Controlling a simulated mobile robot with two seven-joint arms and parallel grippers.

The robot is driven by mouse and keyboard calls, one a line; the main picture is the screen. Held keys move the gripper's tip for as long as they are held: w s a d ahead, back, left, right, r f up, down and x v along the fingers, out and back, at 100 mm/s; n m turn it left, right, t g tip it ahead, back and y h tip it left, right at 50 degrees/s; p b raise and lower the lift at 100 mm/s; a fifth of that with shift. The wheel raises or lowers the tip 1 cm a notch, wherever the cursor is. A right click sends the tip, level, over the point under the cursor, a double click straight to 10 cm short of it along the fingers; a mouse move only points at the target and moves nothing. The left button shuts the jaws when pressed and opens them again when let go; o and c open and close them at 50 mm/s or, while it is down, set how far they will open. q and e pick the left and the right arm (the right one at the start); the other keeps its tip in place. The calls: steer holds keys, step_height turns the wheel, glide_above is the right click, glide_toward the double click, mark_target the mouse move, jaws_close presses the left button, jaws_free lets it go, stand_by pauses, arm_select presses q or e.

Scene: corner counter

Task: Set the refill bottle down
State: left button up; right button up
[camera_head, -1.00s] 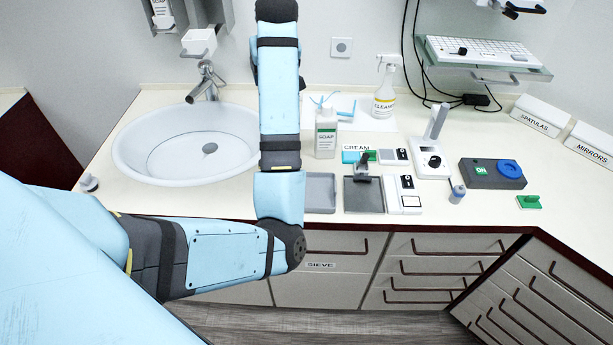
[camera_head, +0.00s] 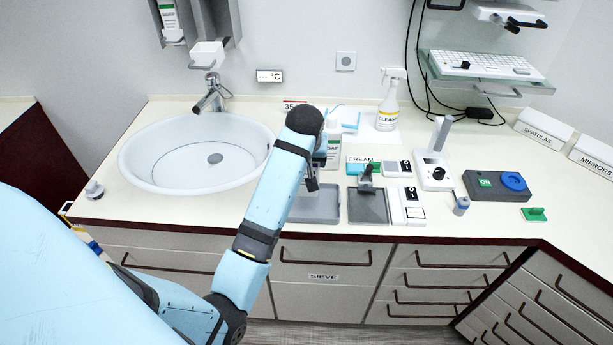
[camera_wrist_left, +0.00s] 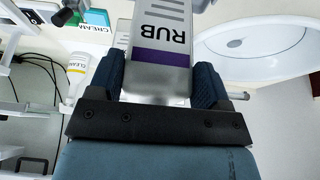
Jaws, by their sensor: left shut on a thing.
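The refill bottle (camera_wrist_left: 160,50), white and grey with a purple band and the letters RUB, is between the fingers of my left gripper (camera_wrist_left: 158,85) in the left wrist view. The gripper is shut on it. In the head view my left arm reaches over the counter between the sink and the soap bottle (camera_head: 331,150). My left forearm hides most of the gripper and the held bottle there, so I cannot tell whether the bottle touches the counter. My right gripper is not in view.
The sink (camera_head: 160,185) lies left of my arm. A grey tray (camera_head: 322,212) and a darker plate (camera_head: 368,208) lie near the front edge. A cleaner spray bottle (camera_head: 388,115) stands behind. Dispensers (camera_head: 172,18) hang on the wall at upper left.

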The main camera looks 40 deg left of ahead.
arm_select(q)
steer(key=shift+a+f+p, duration=0.1)
steer(key=shift+f+p, duration=0.2)
steer(key=shift+f, duration=3.25)
steer(key=o, duration=1.2)
steer(key=shift+c, duration=0.2)
steer(key=b+v, duration=0.2)
steer(key=v, duration=0.9)
steer(key=s+d+f+m+t+h, duration=0.1)
steer(key=s+d+f+m+t, duration=0.15)
steer(key=f, duration=0.55)
steer(key=s+d+f+m+t, duration=0.2)
steer(key=s+d+f+m, duration=0.15)
steer(key=f, duration=0.45)
steer(key=s+d+f+m+t+h, duration=0.1)
steer(key=s+d+f+h, duration=0.1)
steer(key=s, duration=0.6)
steer(key=s+d+f+m+t+h, duration=0.1)
steer(key=s+d+f+m+h, duration=0.1)
steer(key=s+d+f, duration=0.3)
steer(key=s+f, duration=0.1)
steer(key=s, duration=0.2)
steer(key=shift+d+t, duration=0.15)
steer(key=shift+t, duration=0.1)
